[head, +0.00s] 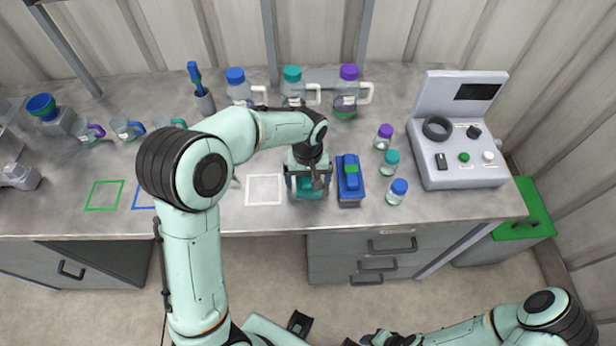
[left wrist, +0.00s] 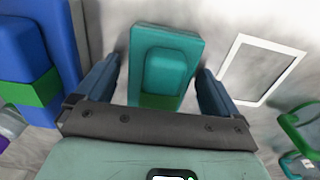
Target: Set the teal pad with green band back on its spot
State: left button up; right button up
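The teal pad with a green band (left wrist: 165,62) lies on the bench. In the head view the teal pad (head: 309,190) is partly hidden under my left gripper (head: 307,181). In the left wrist view the fingers of my left gripper (left wrist: 157,70) stand on either side of the pad, with narrow gaps showing, so it is open around it. A white outlined square (head: 264,189) is bare just left of the pad; it shows at right in the wrist view (left wrist: 229,70). My right gripper (head: 384,339) is cut off at the bottom edge; its fingers are unclear.
A blue pad with a green band (head: 350,182) stands close right of the teal pad. Small capped bottles (head: 391,162) and a grey device (head: 461,150) are farther right. Capped bottles with handles (head: 293,87) stand behind. Green (head: 104,195) and blue outlined squares lie left.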

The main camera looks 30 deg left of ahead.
pick_arm(q)
jog(key=shift+r, duration=0.3)
notch_tip(320, 180, up, 12)
jog(key=shift+f+p, duration=0.1)
jog(key=shift+p, duration=0.7)
pick_arm(e)
jog(key=shift+w+r, duration=0.6)
jog(key=shift+r, duration=0.35)
pick_arm(q)
jog(key=shift+f, duration=0.1)
pick_arm(e)
jog(key=shift+s, duration=0.1)
